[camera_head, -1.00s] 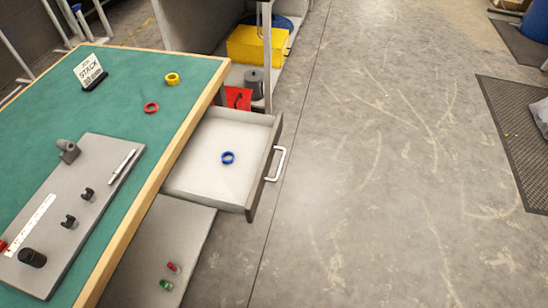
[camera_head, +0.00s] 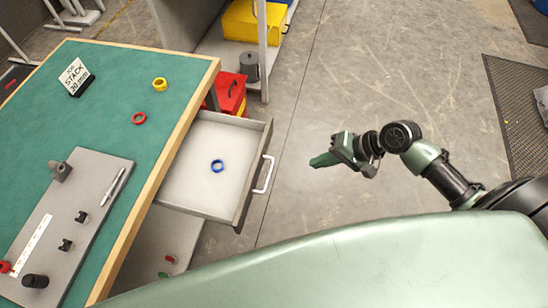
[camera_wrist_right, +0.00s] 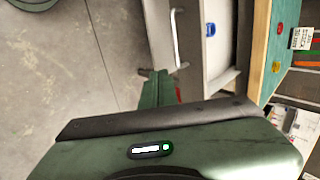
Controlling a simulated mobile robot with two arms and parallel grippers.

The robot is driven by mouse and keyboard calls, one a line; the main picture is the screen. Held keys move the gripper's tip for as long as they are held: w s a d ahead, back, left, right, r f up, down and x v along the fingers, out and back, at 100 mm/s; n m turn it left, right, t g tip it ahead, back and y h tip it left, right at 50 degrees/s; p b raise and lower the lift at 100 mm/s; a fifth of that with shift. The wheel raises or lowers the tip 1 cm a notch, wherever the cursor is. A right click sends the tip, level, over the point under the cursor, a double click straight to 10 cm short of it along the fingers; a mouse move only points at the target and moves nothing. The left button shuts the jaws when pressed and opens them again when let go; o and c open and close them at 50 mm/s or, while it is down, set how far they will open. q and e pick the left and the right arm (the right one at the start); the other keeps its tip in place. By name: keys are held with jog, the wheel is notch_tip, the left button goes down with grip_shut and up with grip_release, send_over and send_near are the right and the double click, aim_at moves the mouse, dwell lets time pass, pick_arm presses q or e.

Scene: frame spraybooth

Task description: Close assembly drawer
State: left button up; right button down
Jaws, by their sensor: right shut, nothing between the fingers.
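The assembly drawer (camera_head: 190,185) is pulled out from the side of the green-topped workbench (camera_head: 120,100). It has a white inside, grey walls and a pale bar handle (camera_head: 264,174) on its front. A blue ring (camera_head: 217,166) lies inside it. My right gripper (camera_head: 314,162) is shut and empty, to the right of the handle and apart from it. In the right wrist view the drawer's handle (camera_wrist_right: 177,45) and the blue ring (camera_wrist_right: 210,29) show beyond my gripper (camera_wrist_right: 159,75). My left gripper is out of view.
On the bench are a yellow ring (camera_head: 159,84), a red ring (camera_head: 139,118), a sign (camera_head: 75,77) and a grey board (camera_head: 95,190) with small parts. A red box (camera_head: 232,94) and grey can (camera_head: 249,66) stand behind the drawer.

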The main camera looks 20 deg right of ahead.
jog(key=w+a+r+p+x, duration=0.1)
jog(key=x, duration=1.2)
jog(key=shift+a+r+p, duration=0.4)
jog(key=w+a, duration=0.2)
jog(key=a, duration=0.1)
jog(key=w+a, duration=0.3)
jog(key=a, duration=0.2)
jog(key=shift+w+a+r, duration=0.1)
jog(key=shift+w+a, duration=0.25)
jog(key=shift+w, duration=0.05)
jog(key=b, duration=0.3)
send_near(204, 158)
jog(key=w+a+f, duration=0.2)
jog(key=a, duration=0.1)
jog(key=w+a+f, duration=0.1)
jog(key=shift+a, duration=0.3)
jog(key=shift+w+a, duration=0.25)
jog(key=shift+a, duration=0.2)
jog(key=shift+r, duration=0.2)
